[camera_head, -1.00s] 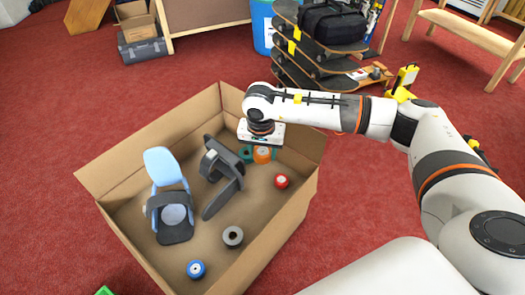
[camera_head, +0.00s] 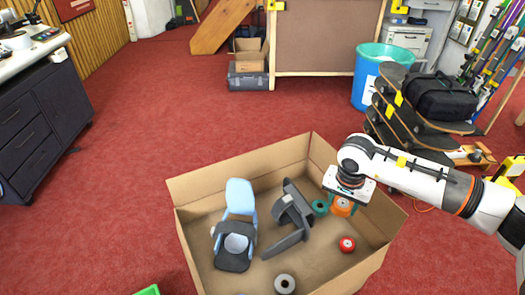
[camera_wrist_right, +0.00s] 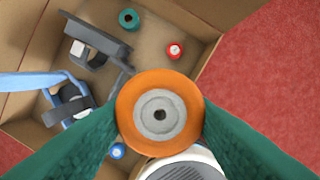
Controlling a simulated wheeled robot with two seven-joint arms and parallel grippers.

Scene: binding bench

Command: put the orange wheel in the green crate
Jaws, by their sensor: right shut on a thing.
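The orange wheel (camera_head: 342,207) is held by my right gripper (camera_head: 343,200) over the right part of the cardboard box. In the right wrist view the orange wheel (camera_wrist_right: 160,112), with its grey hub, sits between the two green fingers and looks raised above the box floor. Only a small corner of the green crate (camera_head: 148,290) shows at the bottom edge of the head view; the rest is out of frame. My left gripper is not in view.
The open cardboard box (camera_head: 250,165) holds a teal wheel (camera_head: 320,207), a red wheel (camera_head: 347,244), a grey wheel (camera_head: 285,284), a blue strapped part (camera_head: 240,196) and a dark grey part (camera_head: 292,215). Stacked skateboards (camera_head: 405,125) stand behind my right arm. Red carpet left of the box is clear.

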